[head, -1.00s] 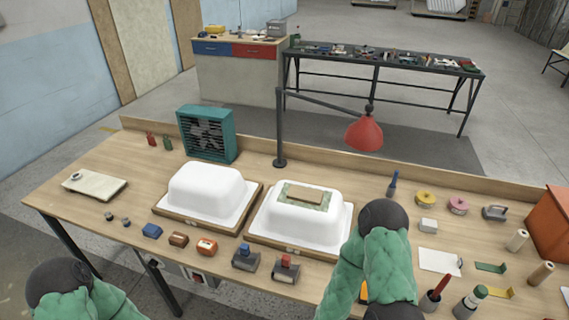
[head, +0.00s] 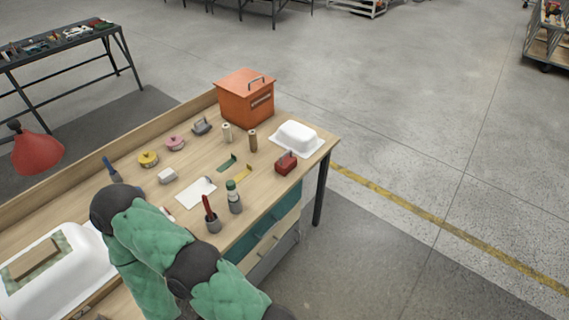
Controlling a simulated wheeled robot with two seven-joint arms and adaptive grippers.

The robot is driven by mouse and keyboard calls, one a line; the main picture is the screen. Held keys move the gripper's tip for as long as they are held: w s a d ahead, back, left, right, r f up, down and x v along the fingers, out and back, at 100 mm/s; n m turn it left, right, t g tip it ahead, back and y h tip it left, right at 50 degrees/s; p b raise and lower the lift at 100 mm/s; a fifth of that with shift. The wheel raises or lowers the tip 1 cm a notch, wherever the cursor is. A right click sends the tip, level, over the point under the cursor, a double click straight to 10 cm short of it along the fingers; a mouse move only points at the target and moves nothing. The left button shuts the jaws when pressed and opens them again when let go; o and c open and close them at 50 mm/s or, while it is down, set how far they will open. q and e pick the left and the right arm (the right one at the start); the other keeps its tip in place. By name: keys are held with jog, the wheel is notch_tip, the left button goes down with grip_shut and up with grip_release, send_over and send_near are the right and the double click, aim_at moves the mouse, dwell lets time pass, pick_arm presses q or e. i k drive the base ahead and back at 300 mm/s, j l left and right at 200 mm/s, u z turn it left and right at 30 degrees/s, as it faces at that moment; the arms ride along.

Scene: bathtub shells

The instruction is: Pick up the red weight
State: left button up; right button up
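A small red block with a dark piece on top (head: 286,163) stands near the right end of the workbench, in front of a white tub shell (head: 297,138). It looks like the red weight, but it is small in the picture. It stands upright on the wood with nothing holding it. One of my green-padded arms crosses the lower left of the view, well away from the red block. Neither of my grippers shows.
An orange box (head: 246,98) stands at the bench's back corner. Two rolls (head: 252,140), tape, a white card (head: 196,192), a green-capped bottle (head: 233,197) and a cup with a red-handled tool (head: 211,215) lie between. Another white shell (head: 85,262) is at lower left.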

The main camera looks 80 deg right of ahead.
aim_at(287, 162)
jog(key=z, duration=2.7)
jog(key=l+u, duration=0.1)
jog(key=u, duration=0.35)
jog(key=i+l+u, duration=0.1)
jog(key=u, duration=0.35)
jog(key=l+u, duration=0.2)
jog(key=u, duration=0.25)
jog(key=l+u, duration=0.15)
jog(key=u, duration=0.3)
